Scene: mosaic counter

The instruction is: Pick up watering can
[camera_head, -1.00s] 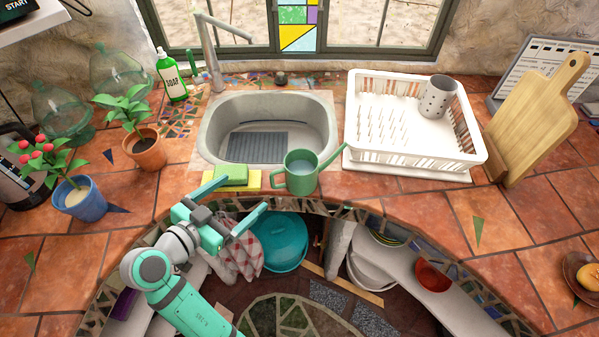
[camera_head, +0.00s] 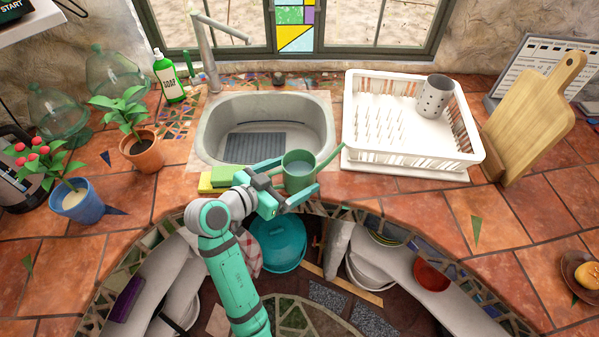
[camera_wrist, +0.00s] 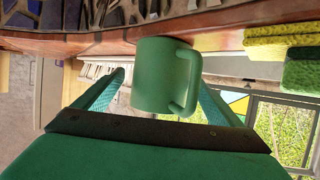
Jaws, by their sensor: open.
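The green watering can (camera_head: 299,171) stands on the counter edge in front of the sink, its spout pointing right. In the wrist view its green body (camera_wrist: 160,77) and handle sit between the fingers, the handle towards the right finger. My gripper (camera_head: 292,181) is open, with its fingers at the near side of the can, one to each side. I cannot tell whether either finger touches it. The can's lower part is partly hidden by my gripper in the head view.
A green and yellow sponge pair (camera_head: 217,180) lies just left of the can. The sink (camera_head: 205,140) is behind it, and a white dish rack (camera_head: 415,160) stands to the right. Potted plants are at the left. Bowls sit on shelves below the counter.

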